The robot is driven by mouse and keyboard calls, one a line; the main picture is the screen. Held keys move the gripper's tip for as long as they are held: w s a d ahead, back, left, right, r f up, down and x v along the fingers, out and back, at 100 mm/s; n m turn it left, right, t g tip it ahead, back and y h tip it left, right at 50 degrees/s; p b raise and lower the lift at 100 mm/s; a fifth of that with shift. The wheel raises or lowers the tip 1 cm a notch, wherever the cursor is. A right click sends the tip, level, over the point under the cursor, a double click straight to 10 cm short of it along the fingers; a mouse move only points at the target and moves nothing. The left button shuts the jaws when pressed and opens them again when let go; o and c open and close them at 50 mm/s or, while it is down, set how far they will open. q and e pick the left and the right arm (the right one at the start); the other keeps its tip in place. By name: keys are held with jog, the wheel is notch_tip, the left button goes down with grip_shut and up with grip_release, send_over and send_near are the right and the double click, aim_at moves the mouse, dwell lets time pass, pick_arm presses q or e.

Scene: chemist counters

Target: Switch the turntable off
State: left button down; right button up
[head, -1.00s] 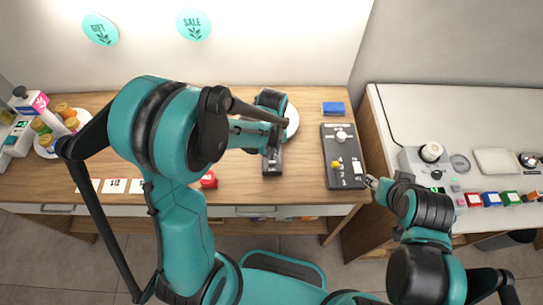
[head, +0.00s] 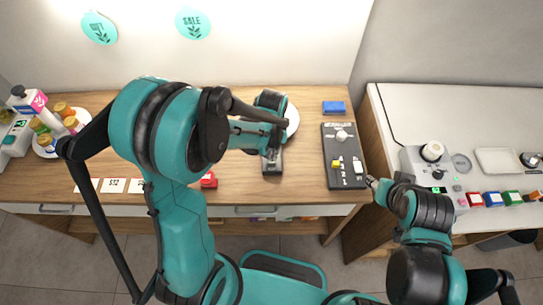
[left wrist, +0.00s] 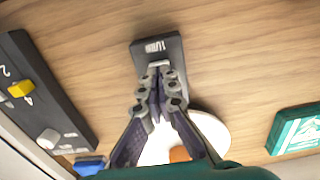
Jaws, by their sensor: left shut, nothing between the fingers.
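The turntable shows as a white round disc (head: 293,120), partly hidden behind my left arm in the head view. In the left wrist view the disc (left wrist: 215,128) lies under my fingers with an orange thing on it. A dark switch box (left wrist: 172,48) with white lettering extends from it. A pale switch part (left wrist: 159,63) is at my fingertips. My left gripper (left wrist: 158,75) is shut and empty, its tips over the box; contact cannot be told. My right gripper (head: 371,181) is beside the counter's right edge; its jaws are too small to read.
A dark panel (head: 331,176) with white and yellow knobs lies right of the turntable. A blue block (head: 333,108) is behind it. A plate of bottles (head: 46,152) stands at far left. A pale counter (head: 400,110) with a grey device (head: 410,158) is at right.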

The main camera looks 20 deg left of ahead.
pick_arm(q)
jog(key=shift+f+b, duration=0.5)
jog(key=shift+f, duration=0.1)
jog(key=shift+r, duration=0.1)
jog(key=shift+r+p, duration=2.6)
jog(key=shift+r, duration=0.85)
jog(key=s+a+r+m+t+b, duration=0.1)
jog(key=s+a+r+t+b, duration=0.1)
jog(key=s+b, duration=0.3)
jog(key=s+a+r+m+t+b, duration=0.2)
jog(key=s+t+b, duration=0.3)
jog(key=shift+s+a, duration=0.15)
jog(key=shift+a, duration=0.2)
